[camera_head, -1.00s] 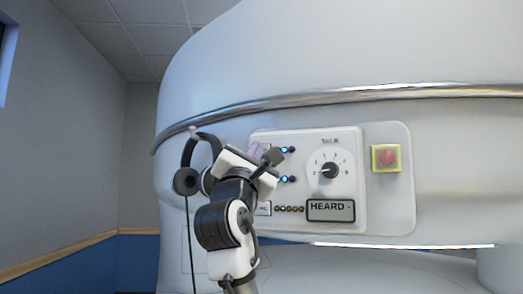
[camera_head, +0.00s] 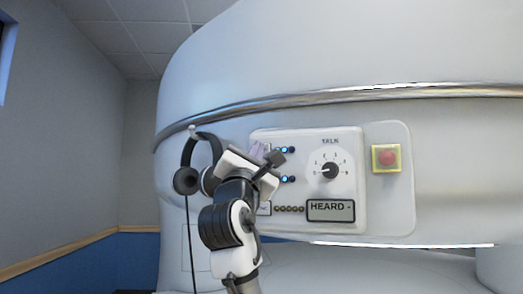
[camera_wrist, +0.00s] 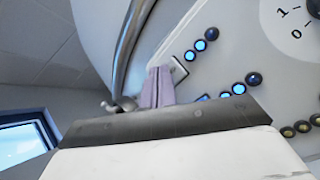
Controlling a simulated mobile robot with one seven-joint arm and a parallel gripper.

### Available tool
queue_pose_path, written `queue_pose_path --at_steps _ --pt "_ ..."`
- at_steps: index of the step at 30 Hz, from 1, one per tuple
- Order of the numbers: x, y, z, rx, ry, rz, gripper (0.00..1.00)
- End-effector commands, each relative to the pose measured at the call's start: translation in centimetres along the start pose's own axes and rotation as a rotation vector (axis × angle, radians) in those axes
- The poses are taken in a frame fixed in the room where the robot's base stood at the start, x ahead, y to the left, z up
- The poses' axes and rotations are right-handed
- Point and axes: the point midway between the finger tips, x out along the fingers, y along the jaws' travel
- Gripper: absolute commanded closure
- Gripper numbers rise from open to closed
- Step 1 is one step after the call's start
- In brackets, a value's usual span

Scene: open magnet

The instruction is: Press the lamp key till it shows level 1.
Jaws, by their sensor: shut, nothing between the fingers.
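My gripper (camera_wrist: 158,88) is shut and empty, with its pale lilac fingers side by side. In the wrist view its tips are at or very near a light key (camera_wrist: 178,70) at the left end of the upper light row; I cannot tell whether they touch. The upper row (camera_wrist: 200,46) shows blue lit lights and a dark one at its far end. The lower row (camera_wrist: 239,88) also has blue lit lights and a dark end light; its near end is partly hidden. My wrist hides the key labels in the head view, so I cannot read which is the lamp key.
The white panel (camera_head: 347,145) also carries a TALK dial (camera_head: 329,170), a HEARD display (camera_head: 330,210) and a row of unlit yellowish lights (camera_head: 289,209). A red button (camera_head: 388,157) on a yellow base is at right. Headphones (camera_head: 186,180) hang left of my gripper.

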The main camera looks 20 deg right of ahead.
Motion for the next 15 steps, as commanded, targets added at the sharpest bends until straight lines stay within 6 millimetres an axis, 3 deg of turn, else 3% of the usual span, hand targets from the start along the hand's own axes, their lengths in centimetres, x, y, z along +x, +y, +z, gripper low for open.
queue_pose_path --at_steps 15 --pt "0.41 -0.31 -0.27 0.000 0.001 -0.002 1.00"
